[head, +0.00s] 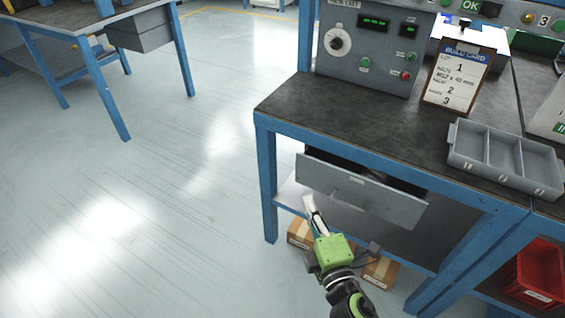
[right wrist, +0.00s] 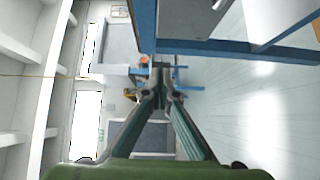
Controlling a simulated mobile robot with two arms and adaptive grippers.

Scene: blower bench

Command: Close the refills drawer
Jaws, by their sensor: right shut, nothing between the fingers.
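The grey drawer (head: 385,200) under the dark bench top is pulled partly open, with a dark gap showing behind its front panel. I cannot read a label on it. My right gripper (head: 309,203) is in front of the bench, just below the left part of the drawer front in the head view. It looks apart from the panel, though the depth is hard to judge. Its fingers are shut and empty; in the right wrist view the fingertips (right wrist: 161,72) meet. My left gripper is not in view.
The bench (head: 300,108) carries a control panel (head: 365,52), a build card (head: 458,78) and a grey divided tray (head: 503,160). Cardboard boxes (head: 299,233) sit below the drawer, and a red bin (head: 537,272) stands at lower right. The floor on the left is clear.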

